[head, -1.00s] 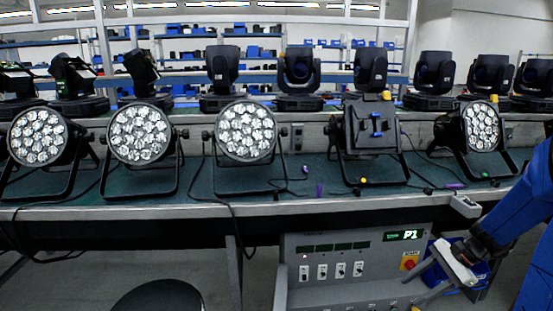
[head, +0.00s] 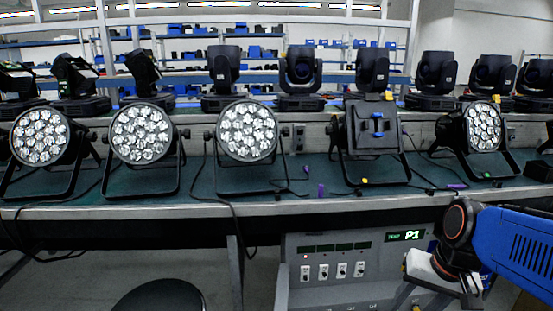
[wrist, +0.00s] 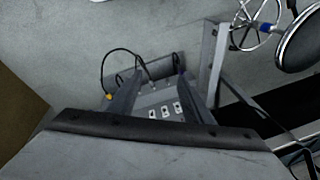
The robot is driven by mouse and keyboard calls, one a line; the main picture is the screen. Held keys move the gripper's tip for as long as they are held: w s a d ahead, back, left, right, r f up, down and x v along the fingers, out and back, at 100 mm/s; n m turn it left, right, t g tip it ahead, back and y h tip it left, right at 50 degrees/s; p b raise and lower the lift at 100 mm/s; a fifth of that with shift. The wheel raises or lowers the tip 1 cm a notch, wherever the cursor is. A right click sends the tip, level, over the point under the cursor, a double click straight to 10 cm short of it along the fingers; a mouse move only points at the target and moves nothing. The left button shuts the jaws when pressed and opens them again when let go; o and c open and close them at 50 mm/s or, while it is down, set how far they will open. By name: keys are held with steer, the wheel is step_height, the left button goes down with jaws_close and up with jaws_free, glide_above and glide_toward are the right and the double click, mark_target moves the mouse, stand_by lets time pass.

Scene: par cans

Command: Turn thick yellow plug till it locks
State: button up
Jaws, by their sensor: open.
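In the wrist view a yellow plug end (wrist: 109,96) shows on a looping black cable (wrist: 122,51), just outside the left finger. It is small, and I cannot tell how it is seated or turned. My gripper (wrist: 157,68) is open, its two fingers spread over the grey control box with white switches (wrist: 165,111). Nothing shows held between them. In the head view my gripper (head: 434,297) points downward in front of the right part of the control box (head: 325,248). My wrist hides part of the box, and no thick yellow plug is clear there.
A bench (head: 300,207) with a row of par cans (head: 248,131) stands above the box. One dark fixture (head: 374,128) faces me with its back. A small yellow spot (head: 365,181) lies under it. A round black stool (head: 160,298) stands at the lower left.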

steer(key=s+n, duration=0.1)
steer(key=s+r+n+t+h, duration=0.1)
steer(key=s, duration=0.1)
steer(key=s+r+n+t, duration=0.1)
steer(key=s, duration=0.1)
steer(key=shift+a+n, duration=0.3)
steer(key=shift+a, duration=0.1)
steer(key=shift+s+r, duration=0.15)
steer(key=shift+c, duration=1.2)
